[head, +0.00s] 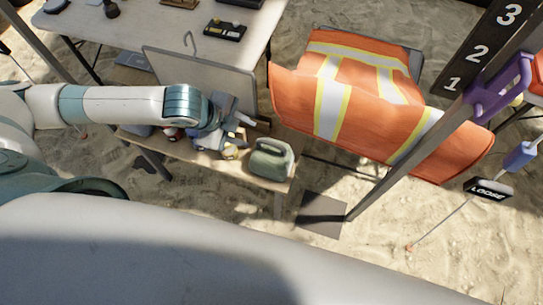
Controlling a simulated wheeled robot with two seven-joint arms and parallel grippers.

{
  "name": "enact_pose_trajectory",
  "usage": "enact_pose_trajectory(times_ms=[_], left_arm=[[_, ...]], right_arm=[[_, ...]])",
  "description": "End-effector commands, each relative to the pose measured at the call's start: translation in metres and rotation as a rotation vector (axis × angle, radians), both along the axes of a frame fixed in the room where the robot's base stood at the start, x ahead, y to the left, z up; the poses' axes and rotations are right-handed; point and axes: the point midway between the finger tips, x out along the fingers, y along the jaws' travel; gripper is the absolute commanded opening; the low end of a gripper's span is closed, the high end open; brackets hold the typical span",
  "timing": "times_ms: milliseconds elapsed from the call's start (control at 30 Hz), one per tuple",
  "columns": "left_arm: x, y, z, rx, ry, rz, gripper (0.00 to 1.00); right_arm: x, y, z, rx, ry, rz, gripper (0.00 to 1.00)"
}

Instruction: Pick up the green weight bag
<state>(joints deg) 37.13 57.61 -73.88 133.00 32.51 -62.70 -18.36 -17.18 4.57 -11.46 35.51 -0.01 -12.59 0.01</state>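The green weight bag (270,161) stands near the right end of a low wooden shelf, with its handle on top. My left gripper (243,133) is just left of and behind the bag in the picture, over the shelf, and appears apart from it. Its fingers point right; they are small, and a gap seems to show between them. My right gripper is not in view.
Small items (230,152) lie on the low shelf (200,158) beneath my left gripper. A grey panel (205,72) stands behind it. An orange vest (370,95) hangs over a chair at right. A metal pole (400,170) and a white table (150,28) stand nearby.

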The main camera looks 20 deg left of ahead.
Motion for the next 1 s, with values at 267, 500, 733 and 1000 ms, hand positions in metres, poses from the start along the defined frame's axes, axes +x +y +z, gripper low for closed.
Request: enact_pose_trajectory(times_ms=[267, 500, 733, 1000], left_arm=[[0.019, -0.017, -0.043, 0.0, 0.002, 0.0, 0.36], [0.032, -0.028, -0.074, 0.0, 0.001, 0.001, 0.36], [0.036, -0.031, -0.083, -0.001, 0.0, 0.0, 0.36], [0.036, -0.031, -0.083, -0.001, 0.0, 0.0, 0.36]], right_arm=[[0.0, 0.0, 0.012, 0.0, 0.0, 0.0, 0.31], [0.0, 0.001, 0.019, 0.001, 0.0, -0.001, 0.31], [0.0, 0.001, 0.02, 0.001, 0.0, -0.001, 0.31], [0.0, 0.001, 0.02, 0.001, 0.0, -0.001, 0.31]])
